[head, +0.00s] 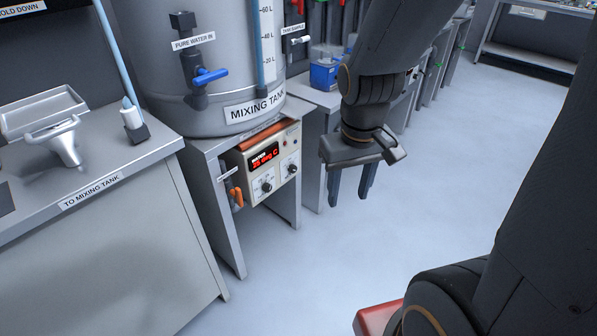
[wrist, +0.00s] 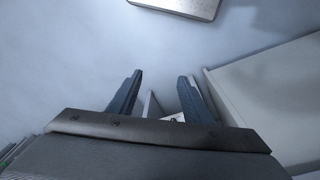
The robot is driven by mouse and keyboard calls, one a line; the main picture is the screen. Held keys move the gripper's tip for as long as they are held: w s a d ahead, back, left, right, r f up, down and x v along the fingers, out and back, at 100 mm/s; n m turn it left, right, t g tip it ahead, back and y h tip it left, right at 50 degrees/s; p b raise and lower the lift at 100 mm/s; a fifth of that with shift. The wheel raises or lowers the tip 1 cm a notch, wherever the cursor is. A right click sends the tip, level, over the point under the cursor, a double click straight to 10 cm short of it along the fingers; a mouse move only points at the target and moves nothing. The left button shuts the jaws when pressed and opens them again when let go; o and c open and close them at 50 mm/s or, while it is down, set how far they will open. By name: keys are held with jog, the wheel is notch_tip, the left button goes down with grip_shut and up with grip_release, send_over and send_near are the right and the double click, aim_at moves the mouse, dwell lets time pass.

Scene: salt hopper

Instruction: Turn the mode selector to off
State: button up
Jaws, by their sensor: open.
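A cream control box (head: 265,168) with a red lit display (head: 263,155) sits under the mixing tank in the head view. Its front carries a lower-left knob (head: 267,187) and a right knob (head: 292,169). I cannot read which one is the mode selector or where either points. My gripper (head: 349,200) hangs to the right of the box, apart from it, fingers pointing down. In the wrist view the two fingers (wrist: 160,76) are spread with nothing held between them. The knobs cannot be made out in the wrist view.
The mixing tank (head: 190,60) stands above the box. An orange-handled valve (head: 237,197) is just left of the box. The bench (head: 120,175) fills the left side. A blue container (head: 324,75) stands behind my arm. The floor (head: 450,160) at right is clear.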

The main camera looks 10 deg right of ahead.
jog(key=w+d+f+n+t+b, duration=0.25)
jog(key=w+f+b, duration=0.3)
jog(key=w, duration=0.35)
jog(key=w+d+f+n+t+b, duration=0.25)
jog(key=w+f+b, duration=0.25)
jog(key=w+f, duration=0.3)
jog(key=n+t+y+b, duration=0.4)
jog(key=n+t+b, duration=0.4)
jog(key=b, duration=1)
send_near(296, 170)
jog(key=d+r+g, duration=0.1)
jog(key=d+r, duration=0.3)
notch_tip(296, 170, down, 7)
jog(key=w+a+n+t+y+b, duration=0.2)
jog(key=n+y+b, duration=0.5)
jog(key=b, duration=0.4)
jog(key=b+x, duration=0.2)
jog(key=x, duration=0.4)
jog(key=shift+w+a+f, duration=0.1)
jog(key=shift+w+a, duration=0.05)
jog(key=shift+w, duration=0.25)
jog(key=c, duration=1.1)
